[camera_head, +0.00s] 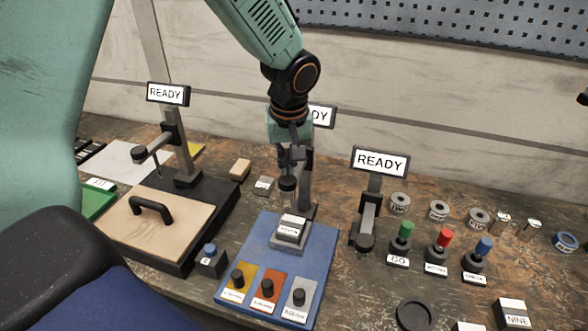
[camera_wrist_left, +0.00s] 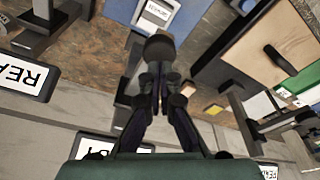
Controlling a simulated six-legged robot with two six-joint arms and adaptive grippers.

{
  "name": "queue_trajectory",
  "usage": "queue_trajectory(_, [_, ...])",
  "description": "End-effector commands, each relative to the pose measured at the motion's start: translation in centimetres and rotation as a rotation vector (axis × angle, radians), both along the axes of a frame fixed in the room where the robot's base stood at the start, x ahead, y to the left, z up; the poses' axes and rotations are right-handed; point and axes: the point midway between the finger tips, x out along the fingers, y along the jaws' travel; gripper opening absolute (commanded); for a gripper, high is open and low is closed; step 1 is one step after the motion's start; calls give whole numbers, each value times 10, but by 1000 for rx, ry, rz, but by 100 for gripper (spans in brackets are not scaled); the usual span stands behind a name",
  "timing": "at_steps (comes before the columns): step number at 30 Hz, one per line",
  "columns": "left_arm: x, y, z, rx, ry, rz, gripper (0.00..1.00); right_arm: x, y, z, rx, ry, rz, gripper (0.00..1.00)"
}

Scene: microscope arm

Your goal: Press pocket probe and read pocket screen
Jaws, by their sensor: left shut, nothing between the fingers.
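My left gripper (camera_head: 289,168) is shut and empty, pointing down above the blue board (camera_head: 325,240). A dark round probe head (camera_head: 288,183) is right at its fingertips; I cannot tell whether they touch. In the left wrist view the closed fingers (camera_wrist_left: 160,85) reach toward the dark round head (camera_wrist_left: 160,47). Below the probe a grey block with a white label (camera_head: 291,228) sits in a holder on the board; a gap shows between them. The screen (camera_head: 322,115) behind my arm is partly hidden; only "DY" shows. My right gripper is not in view.
Left is a wooden board with a black handle (camera_head: 150,209) under a READY screen (camera_head: 168,93). Right are another READY screen (camera_head: 380,162) and green, red and blue knobs (camera_head: 444,238). Yellow, orange and grey tiles with black knobs (camera_head: 267,287) lie on the blue board's front.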

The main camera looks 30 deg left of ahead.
Motion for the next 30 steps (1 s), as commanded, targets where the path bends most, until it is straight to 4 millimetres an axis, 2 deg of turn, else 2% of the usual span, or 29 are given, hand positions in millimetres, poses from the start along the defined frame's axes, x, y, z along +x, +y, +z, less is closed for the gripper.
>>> queue_trajectory(17, [0, 0, -1, 0, 0, 0, 0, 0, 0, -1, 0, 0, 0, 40])
queue_trajectory(30, [0, 0, -20, 0, 0, 0, 0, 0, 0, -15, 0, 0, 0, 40])
